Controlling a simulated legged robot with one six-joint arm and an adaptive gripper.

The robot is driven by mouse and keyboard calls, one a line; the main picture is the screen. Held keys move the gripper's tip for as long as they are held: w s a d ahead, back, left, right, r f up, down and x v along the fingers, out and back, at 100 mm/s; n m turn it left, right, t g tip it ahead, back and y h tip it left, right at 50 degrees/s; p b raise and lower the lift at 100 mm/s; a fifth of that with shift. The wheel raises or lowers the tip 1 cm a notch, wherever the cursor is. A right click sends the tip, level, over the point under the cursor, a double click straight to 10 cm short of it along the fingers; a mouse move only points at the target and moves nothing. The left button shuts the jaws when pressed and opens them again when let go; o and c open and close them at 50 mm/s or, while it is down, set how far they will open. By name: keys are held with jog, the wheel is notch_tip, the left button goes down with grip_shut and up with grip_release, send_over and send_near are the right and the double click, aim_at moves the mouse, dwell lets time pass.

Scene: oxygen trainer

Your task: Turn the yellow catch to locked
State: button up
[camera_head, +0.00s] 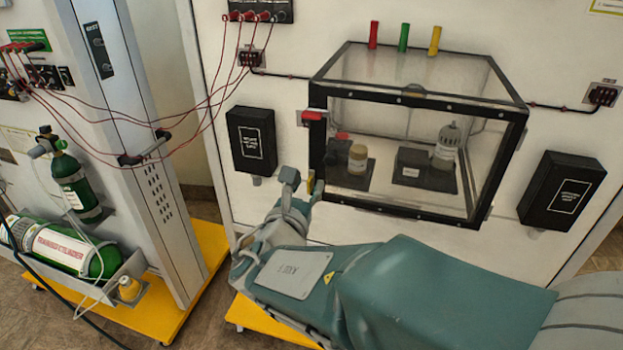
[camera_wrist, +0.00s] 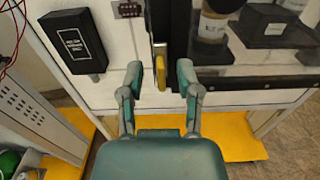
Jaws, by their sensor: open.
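The yellow catch (camera_wrist: 161,73) hangs at the lower left corner of the clear box's black front frame; its long side points down in the wrist view. In the head view, a small part of the catch (camera_head: 311,182) shows beside my fingers. My gripper (camera_wrist: 160,78) is open, with one finger to the left of the catch and one to the right. Gaps show on both sides, so the fingers look apart from it. In the head view, my gripper (camera_head: 304,186) is at the box's lower left corner. The clear box (camera_head: 418,209) is mounted on the white panel.
Inside the box stand a small jar (camera_head: 358,160) and a white-topped bottle (camera_head: 446,147) on dark mounts. A red part (camera_head: 312,115) is on the frame's upper left. Black boxes (camera_head: 252,141) and (camera_head: 562,190) flank it.

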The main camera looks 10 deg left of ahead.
grip_shut()
jog(key=shift+m, duration=0.3)
jog(key=m, duration=0.3)
jog(key=shift+d+m, duration=0.2)
jog(key=shift+m, duration=0.2)
jog(key=m, duration=0.4)
jog(key=shift+s+d+f, duration=0.1)
jog(key=shift+d+f, duration=0.1)
jog(key=shift+d+f+m, duration=0.1)
jog(key=shift+f+m, duration=0.1)
jog(key=shift+m, duration=1.4)
jog(key=shift+f+m, duration=0.15)
jog(key=shift+m, duration=1.45)
jog(key=shift+d+f+m, duration=0.1)
jog(key=shift+f+m, duration=0.1)
jog(key=shift+m, duration=1.4)
jog(key=shift+f, duration=0.1)
